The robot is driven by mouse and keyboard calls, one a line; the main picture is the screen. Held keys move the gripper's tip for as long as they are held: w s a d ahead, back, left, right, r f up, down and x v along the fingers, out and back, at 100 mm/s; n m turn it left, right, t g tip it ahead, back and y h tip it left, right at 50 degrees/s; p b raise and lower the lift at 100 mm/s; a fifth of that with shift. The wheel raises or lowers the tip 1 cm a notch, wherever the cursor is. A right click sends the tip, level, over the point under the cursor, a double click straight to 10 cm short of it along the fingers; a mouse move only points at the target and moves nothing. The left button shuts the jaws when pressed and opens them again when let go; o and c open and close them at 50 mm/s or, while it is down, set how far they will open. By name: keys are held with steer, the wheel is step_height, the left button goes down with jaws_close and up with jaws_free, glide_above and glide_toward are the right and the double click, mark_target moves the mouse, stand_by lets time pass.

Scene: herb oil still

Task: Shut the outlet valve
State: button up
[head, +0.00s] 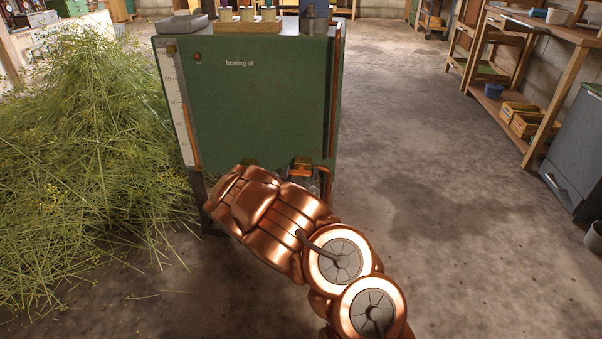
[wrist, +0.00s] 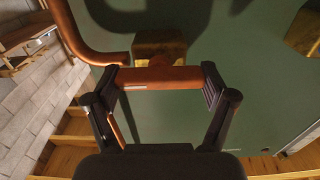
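In the wrist view an orange-copper valve handle (wrist: 160,77) lies crosswise in front of a brass valve body (wrist: 160,45) on the green tank. My gripper (wrist: 160,84) has its two black fingers at the handle's two ends, and both pads look to be touching it. In the head view my gripper (head: 314,182) is at the lower front of the green heating oil tank (head: 260,110), mostly hidden behind my copper-coloured arm. A brass part with an orange top (head: 302,163) shows just above it. No label on the valve is readable.
A copper pipe (wrist: 82,45) bends close beside the valve. Another brass fitting (wrist: 303,30) is at the wrist view's upper right. A large heap of cut herbs (head: 85,160) lies left of the tank. The floor to the right is clear up to the wooden shelves (head: 540,60).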

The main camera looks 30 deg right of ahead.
steer(key=c, duration=0.5)
steer(key=shift+n, duration=0.3)
steer(key=n+p, duration=0.1)
steer(key=n, duration=0.1)
steer(key=shift+r+n+p, duration=0.1)
steer(key=shift+n+p, duration=0.2)
steer(key=n+p, duration=0.2)
steer(key=n, duration=0.3)
steer(key=shift+a, duration=0.1)
steer(key=n, duration=0.2)
steer(key=n+p, duration=0.1)
steer(key=n, duration=0.2)
steer(key=shift+w+f+n, duration=0.1)
steer(key=shift+f+n, duration=0.2)
steer(key=shift+n, duration=0.1)
steer(key=n, duration=0.4)
steer(key=shift+a+f+p, duration=0.1)
steer(key=shift+p, duration=0.3)
steer(key=shift+n, duration=0.3)
